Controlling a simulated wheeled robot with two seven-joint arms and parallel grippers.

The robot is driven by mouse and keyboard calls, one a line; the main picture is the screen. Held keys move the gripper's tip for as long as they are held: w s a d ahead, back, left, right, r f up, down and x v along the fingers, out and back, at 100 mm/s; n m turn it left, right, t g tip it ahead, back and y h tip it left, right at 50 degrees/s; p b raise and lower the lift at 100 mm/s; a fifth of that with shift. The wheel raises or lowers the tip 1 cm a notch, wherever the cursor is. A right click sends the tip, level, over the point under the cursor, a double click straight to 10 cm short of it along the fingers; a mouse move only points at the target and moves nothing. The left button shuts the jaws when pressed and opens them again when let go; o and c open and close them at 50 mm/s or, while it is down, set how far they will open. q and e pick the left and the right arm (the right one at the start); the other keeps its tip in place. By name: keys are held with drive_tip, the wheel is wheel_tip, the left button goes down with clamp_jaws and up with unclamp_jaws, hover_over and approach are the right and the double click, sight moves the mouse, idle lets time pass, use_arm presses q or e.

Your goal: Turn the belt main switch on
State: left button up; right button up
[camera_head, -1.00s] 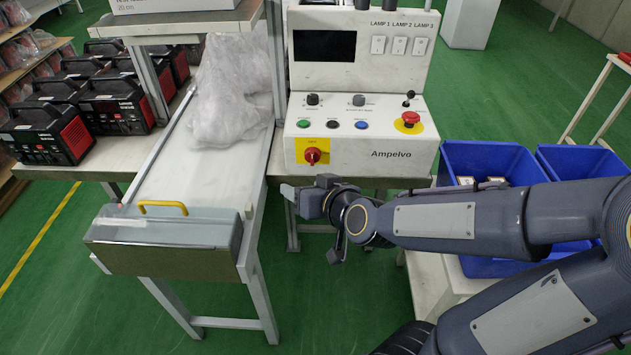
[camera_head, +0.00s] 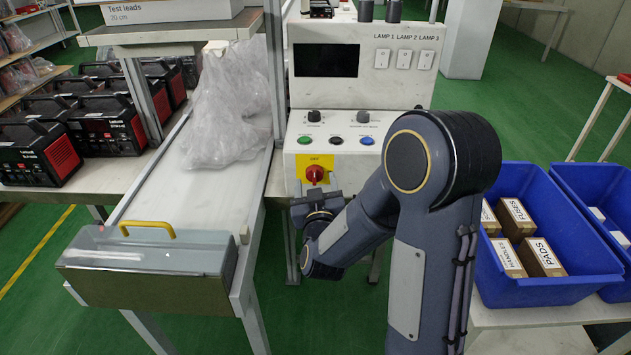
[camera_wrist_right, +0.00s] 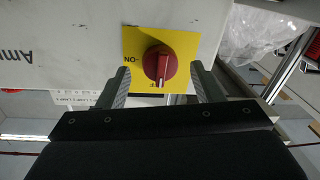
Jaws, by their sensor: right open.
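The belt main switch is a red rotary knob (camera_head: 316,174) on a yellow plate (camera_head: 303,160), low on the front of the white control panel (camera_head: 350,130). In the right wrist view the knob (camera_wrist_right: 159,64) sits between the two fingers, with "ON" lettered on the plate to its left. The knob's white mark points toward the lettering at the bottom, partly hidden. My right gripper (camera_wrist_right: 160,88) is open, one finger on each side of the knob, with visible gaps. In the head view the right gripper (camera_head: 318,205) is just below the knob. My left gripper is not in view.
A conveyor (camera_head: 155,185) with a plastic bag (camera_head: 230,105) and a yellow-handled cover (camera_head: 147,227) stands left of the panel. Blue bins (camera_head: 535,290) with boxes stand at the right. My right arm hides the panel's right part, including where the red emergency button was.

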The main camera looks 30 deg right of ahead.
drive_tip(key=shift+w+d, duration=0.35)
drive_tip(key=shift+w, duration=0.3)
drive_tip(key=c, duration=1)
drive_tip(key=shift+o, duration=0.2)
drive_tip(key=shift+f+m+b, duration=0.2)
drive_tip(key=shift+m+b, duration=0.3)
drive_tip(key=shift+b, duration=0.3)
drive_tip(key=m+b, duration=0.6)
drive_tip(key=b, duration=0.1)
drive_tip(key=m+h+b, duration=0.1)
drive_tip(key=m+b, duration=0.5)
drive_tip(key=b, duration=0.1)
drive_tip(key=shift+a+f+m+b, duration=0.1)
drive_tip(key=shift+f+m+b, duration=0.1)
drive_tip(key=shift+m+b, duration=0.15)
drive_tip(key=m+h+b, duration=0.1)
drive_tip(key=m+b, duration=0.2)
drive_tip(key=shift+r, duration=0.1)
drive_tip(key=shift+w+r+m+b, duration=0.15)
drive_tip(key=shift+m+b, duration=0.55)
drive_tip(key=shift+m, duration=0.45)
